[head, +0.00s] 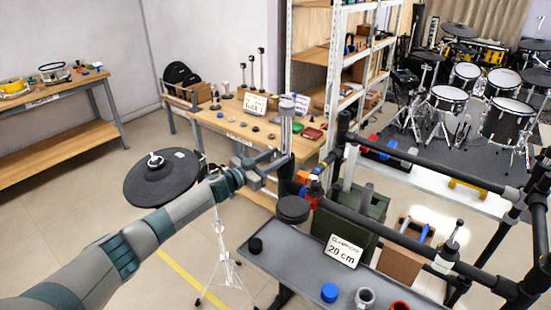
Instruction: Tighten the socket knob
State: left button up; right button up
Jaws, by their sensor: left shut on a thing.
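My left arm comes in from the lower left, and my left gripper (278,163) is at the near left end of the black rack (380,223). Its jaws are shut on a small part beside a grey upright post (287,125); the fingers hide most of this part, which lies where the socket knob would be. My right gripper is not in view.
A dark round pad (163,180) on a chrome stand is close behind my forearm. A wooden table (235,128) with small parts stands behind.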

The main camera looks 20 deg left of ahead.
aim_at(274, 159)
pick_arm(q)
jog(key=o, duration=1)
jog(key=shift+o, duration=0.2)
jog(key=shift+a, duration=0.1)
jog(key=b+v, duration=0.1)
jog(key=v, duration=0.4)
jog(key=shift+s+a+f, duration=0.15)
jog(key=shift+s+a, duration=0.05)
jog(key=shift+s, duration=0.15)
jog(key=shift+b+v, duration=0.3)
jog(key=shift+v, duration=0.5)
